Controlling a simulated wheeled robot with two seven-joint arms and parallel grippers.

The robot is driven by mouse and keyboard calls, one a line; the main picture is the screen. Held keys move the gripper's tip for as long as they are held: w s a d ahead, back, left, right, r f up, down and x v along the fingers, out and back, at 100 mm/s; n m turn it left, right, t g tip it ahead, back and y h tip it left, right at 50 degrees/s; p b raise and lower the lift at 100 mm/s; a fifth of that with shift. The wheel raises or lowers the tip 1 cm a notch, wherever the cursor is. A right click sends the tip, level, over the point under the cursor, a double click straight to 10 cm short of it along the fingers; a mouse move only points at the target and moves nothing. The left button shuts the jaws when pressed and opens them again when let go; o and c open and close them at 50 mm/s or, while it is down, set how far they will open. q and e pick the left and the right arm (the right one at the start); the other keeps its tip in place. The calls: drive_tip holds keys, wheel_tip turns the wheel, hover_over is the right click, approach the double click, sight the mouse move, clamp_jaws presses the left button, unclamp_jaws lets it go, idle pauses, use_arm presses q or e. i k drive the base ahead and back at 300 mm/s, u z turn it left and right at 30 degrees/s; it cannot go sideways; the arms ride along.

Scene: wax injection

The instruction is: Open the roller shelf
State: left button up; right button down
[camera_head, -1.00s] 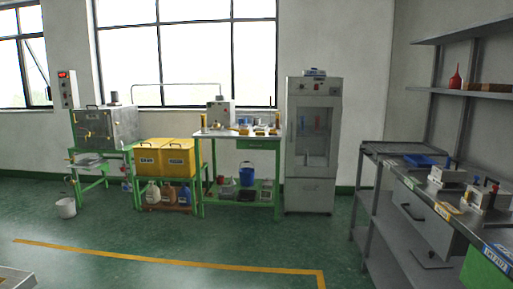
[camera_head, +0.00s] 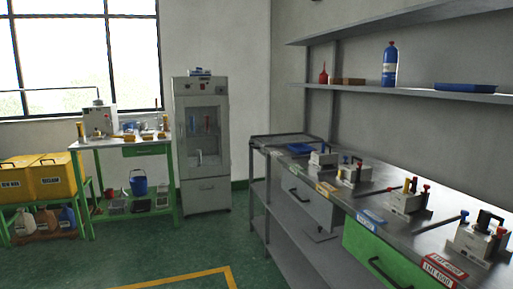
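No thing is plainly marked as the roller shelf, and I cannot tell which unit it is. A grey metal frame shelf (camera_head: 262,190) stands at the far end of the workbench (camera_head: 395,207) on the right. The bench has a grey drawer (camera_head: 306,200) and a green-fronted drawer (camera_head: 390,262), both with dark handles and both looking closed. A grey cabinet (camera_head: 206,189) with a glass door stands by the back wall, its door shut. Neither of my grippers shows.
A wall shelf (camera_head: 430,94) above the bench holds a blue bottle (camera_head: 390,65) and a blue tray (camera_head: 465,88). Metal moulds (camera_head: 406,203) line the bench. A green table (camera_head: 125,143) and yellow bins (camera_head: 55,181) stand at left. The green floor before the bench is clear.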

sight(261, 142)
drive_tip(key=u, duration=0.05)
drive_tip(key=i, duration=0.65)
drive_tip(key=u, duration=0.35)
drive_tip(key=i, duration=3.8)
drive_tip(key=u, duration=0.1)
